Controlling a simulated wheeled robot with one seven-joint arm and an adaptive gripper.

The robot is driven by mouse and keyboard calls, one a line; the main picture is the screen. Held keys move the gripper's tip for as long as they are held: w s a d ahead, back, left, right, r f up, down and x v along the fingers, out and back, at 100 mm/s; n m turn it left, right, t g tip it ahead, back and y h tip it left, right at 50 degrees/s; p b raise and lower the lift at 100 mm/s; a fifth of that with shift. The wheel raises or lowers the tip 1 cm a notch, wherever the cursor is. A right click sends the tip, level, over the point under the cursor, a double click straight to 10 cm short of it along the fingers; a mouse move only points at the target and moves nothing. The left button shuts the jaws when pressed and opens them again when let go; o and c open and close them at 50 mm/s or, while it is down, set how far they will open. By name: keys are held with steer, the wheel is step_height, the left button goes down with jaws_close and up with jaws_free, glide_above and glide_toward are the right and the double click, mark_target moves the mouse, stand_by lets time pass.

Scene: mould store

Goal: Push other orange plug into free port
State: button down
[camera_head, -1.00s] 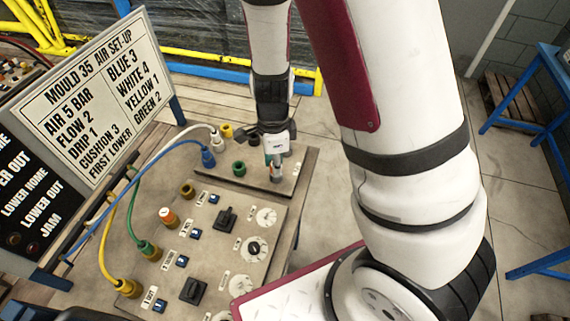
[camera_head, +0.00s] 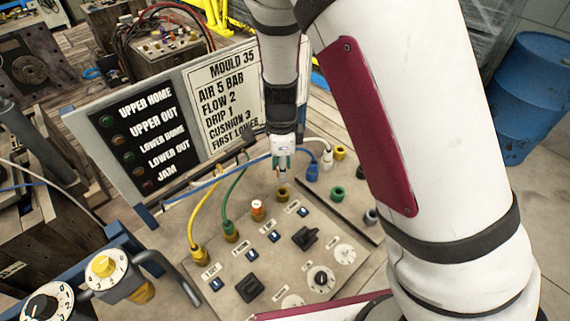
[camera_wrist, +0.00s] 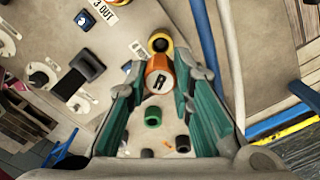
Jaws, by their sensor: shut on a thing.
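My gripper (camera_head: 282,168) is shut on an orange plug (camera_wrist: 159,78) with a letter R on its end, seen between the teal fingers in the wrist view. A brass-yellow port (camera_head: 283,193) is just below my gripper in the head view; it also shows in the wrist view (camera_wrist: 160,42), right beside the held plug and partly covered by it. Whether plug and port touch, I cannot tell. A second orange plug (camera_head: 257,208) with a white top stands in the panel (camera_head: 325,240), to the left of that port.
A green plug (camera_head: 231,229) and a yellow plug (camera_head: 199,254) with hoses sit in the panel's left side. A blue plug (camera_head: 312,172) and a white plug (camera_head: 326,158) are right of my gripper. Loose green (camera_head: 337,193) and yellow (camera_head: 340,153) pieces stand farther right. A sign board (camera_head: 222,95) rises behind.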

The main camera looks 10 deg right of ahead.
step_height(320, 180, down, 3)
steer(key=shift+w+f+b, duration=0.1)
steer(key=shift+w+b, duration=0.05)
steer(key=shift+b, duration=0.85)
steer(key=shift+f, duration=0.75)
steer(key=shift+f+p, duration=0.1)
steer(key=shift+p, duration=0.2)
steer(key=shift+f, duration=1.1)
stand_by(1.9)
steer(key=c, duration=0.9)
jaws_free()
steer(key=shift+r+p, duration=2)
steer(key=shift+r, duration=1.75)
